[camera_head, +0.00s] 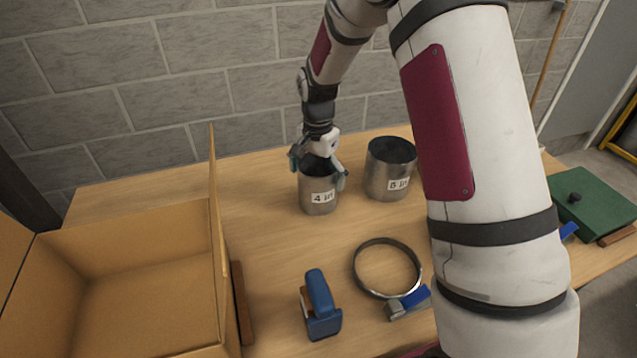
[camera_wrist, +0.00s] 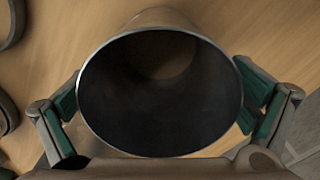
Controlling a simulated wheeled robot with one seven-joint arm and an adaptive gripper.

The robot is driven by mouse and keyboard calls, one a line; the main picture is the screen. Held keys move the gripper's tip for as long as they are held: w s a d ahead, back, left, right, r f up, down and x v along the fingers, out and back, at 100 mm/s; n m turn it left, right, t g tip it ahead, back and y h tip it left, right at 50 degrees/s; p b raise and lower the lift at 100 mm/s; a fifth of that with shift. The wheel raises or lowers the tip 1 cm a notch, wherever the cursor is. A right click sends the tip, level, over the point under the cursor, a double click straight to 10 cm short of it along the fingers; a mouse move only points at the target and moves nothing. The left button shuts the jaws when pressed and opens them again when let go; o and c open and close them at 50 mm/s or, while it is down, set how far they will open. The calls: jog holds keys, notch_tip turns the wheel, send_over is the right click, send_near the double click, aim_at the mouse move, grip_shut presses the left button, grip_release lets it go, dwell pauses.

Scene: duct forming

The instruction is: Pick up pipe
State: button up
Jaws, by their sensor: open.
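A short metal pipe labelled "4 in" (camera_head: 318,196) stands upright on the wooden table. A wider metal pipe, its label partly readable as "5 in" (camera_head: 388,172), stands just to its right. My gripper (camera_head: 319,172) is over the 4 in pipe, its fingers spread on either side of the rim. In the wrist view the pipe's round open mouth (camera_wrist: 160,90) fills the middle, with the fingers to its left and right. The fingers are very near the pipe's outer wall; I cannot tell whether they touch it.
An open cardboard box (camera_head: 150,275) stands at the left. A metal ring clamp (camera_head: 357,266) and a blue tool (camera_head: 320,305) lie at the front of the table (camera_head: 265,225). A green case (camera_head: 595,208) sits at the right. A block wall (camera_head: 190,80) rises behind.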

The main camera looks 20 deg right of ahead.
jog(key=shift+f, duration=0.4)
jog(key=shift+c, duration=0.2)
jog(key=c, duration=1.2)
jog(key=shift+o, duration=0.2)
jog(key=shift+r, duration=0.15)
